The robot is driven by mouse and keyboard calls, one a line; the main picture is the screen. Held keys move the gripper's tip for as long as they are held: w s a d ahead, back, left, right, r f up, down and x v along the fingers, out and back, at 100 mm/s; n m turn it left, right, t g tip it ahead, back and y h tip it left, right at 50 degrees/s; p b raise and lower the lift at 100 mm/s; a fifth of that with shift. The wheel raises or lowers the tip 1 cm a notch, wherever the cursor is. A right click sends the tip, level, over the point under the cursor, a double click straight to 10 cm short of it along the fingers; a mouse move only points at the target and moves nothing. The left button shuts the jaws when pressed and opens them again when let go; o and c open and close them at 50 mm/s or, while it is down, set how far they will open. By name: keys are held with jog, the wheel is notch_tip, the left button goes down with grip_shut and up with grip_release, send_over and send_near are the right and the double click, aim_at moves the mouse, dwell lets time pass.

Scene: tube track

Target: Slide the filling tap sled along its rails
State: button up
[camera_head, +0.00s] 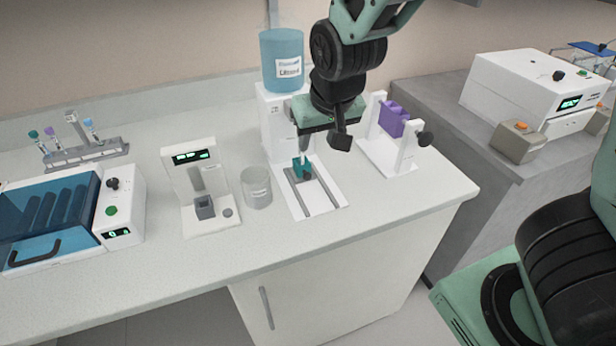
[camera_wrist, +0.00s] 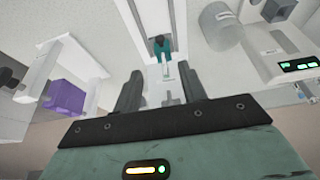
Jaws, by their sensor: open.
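The teal filling tap sled (camera_head: 298,171) sits at the far end of two grey rails (camera_head: 323,190) on a white base plate. It also shows in the wrist view (camera_wrist: 159,47), with a pale nozzle-like part on the gripper's side of it. My gripper (camera_head: 322,143) is above the far end of the rails, beside the white filling tower (camera_head: 270,115). Its two fingers are apart, and in the wrist view my gripper (camera_wrist: 160,88) has the sled beyond its fingertips, roughly centred between them. I see no contact with the sled.
A blue labelled tank (camera_head: 283,62) tops the tower. A clear beaker (camera_head: 257,188) and a white balance-like device (camera_head: 190,185) stand left of the rails. A white stand with a purple block (camera_head: 393,119) is close on the right. The counter in front of the rails is clear.

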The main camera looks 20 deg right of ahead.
aim_at(308, 174)
jog(key=b+x, duration=0.5)
jog(key=x, duration=0.9)
jog(key=shift+f, duration=0.1)
jog(key=shift+s, duration=0.1)
grip_shut()
